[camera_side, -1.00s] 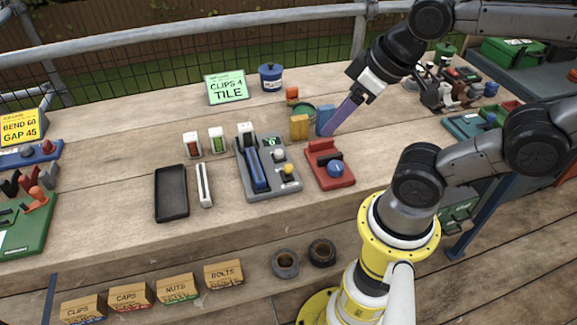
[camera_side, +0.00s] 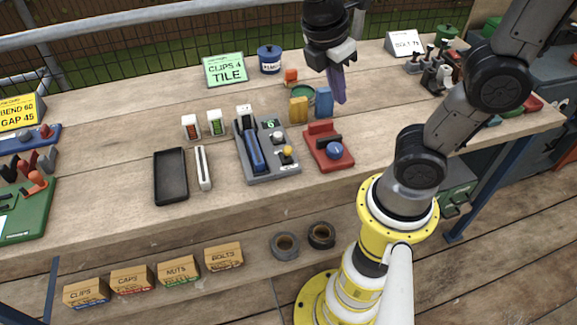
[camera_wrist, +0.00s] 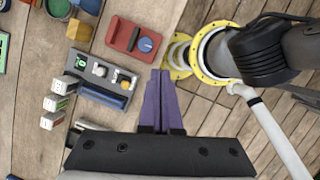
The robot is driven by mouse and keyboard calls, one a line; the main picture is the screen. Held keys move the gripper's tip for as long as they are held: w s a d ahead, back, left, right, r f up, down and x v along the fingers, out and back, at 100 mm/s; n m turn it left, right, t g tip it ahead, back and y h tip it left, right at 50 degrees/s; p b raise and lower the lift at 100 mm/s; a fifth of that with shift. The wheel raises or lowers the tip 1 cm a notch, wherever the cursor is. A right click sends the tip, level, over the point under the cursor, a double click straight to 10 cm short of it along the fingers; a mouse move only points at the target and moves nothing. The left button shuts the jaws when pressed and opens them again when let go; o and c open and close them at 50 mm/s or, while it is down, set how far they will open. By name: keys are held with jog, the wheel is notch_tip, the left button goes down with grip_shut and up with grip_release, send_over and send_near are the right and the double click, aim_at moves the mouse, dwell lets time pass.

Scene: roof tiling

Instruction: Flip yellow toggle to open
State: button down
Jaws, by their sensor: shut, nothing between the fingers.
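The yellow toggle (camera_side: 287,150) is a small knob on the grey control box (camera_side: 282,171), near its right edge; a round white knob (camera_side: 278,137) is just behind it. In the wrist view the yellow toggle (camera_wrist: 120,77) shows left of my fingertips. My gripper (camera_side: 340,101) has purple fingers, shut and empty. It hangs pointing down above the bench, behind and right of the box, clear of the toggle. The box also bears a blue handle (camera_side: 254,155) and a small display (camera_side: 270,124) that seems to read 6. Which way the toggle is set cannot be told.
A red block with a blue knob (camera_side: 334,150) stands right of the box. Yellow (camera_side: 299,110) and blue (camera_side: 324,102) blocks stand behind it. A black tray (camera_side: 171,176) and white bar (camera_side: 203,168) lie left. The bench front is mostly clear.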

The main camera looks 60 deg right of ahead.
jog(key=w+a+f+n+g+h, duration=0.3)
jog(key=w+a+f+n+h, duration=0.65)
jog(key=n, duration=0.45)
jog(key=s+a+f+n+t+h, duration=0.3)
jog(key=f+n, duration=0.1)
jog(key=f, duration=0.3)
jog(key=s+a+f+n+t+h, duration=0.3)
jog(key=f+n+t+h, duration=0.1)
jog(key=f, duration=0.4)
jog(key=shift+a+n, duration=0.4)
jog(key=shift+n, duration=0.2)
jog(key=shift+s+d+r+h, duration=0.1)
jog(key=shift+h, duration=0.15)
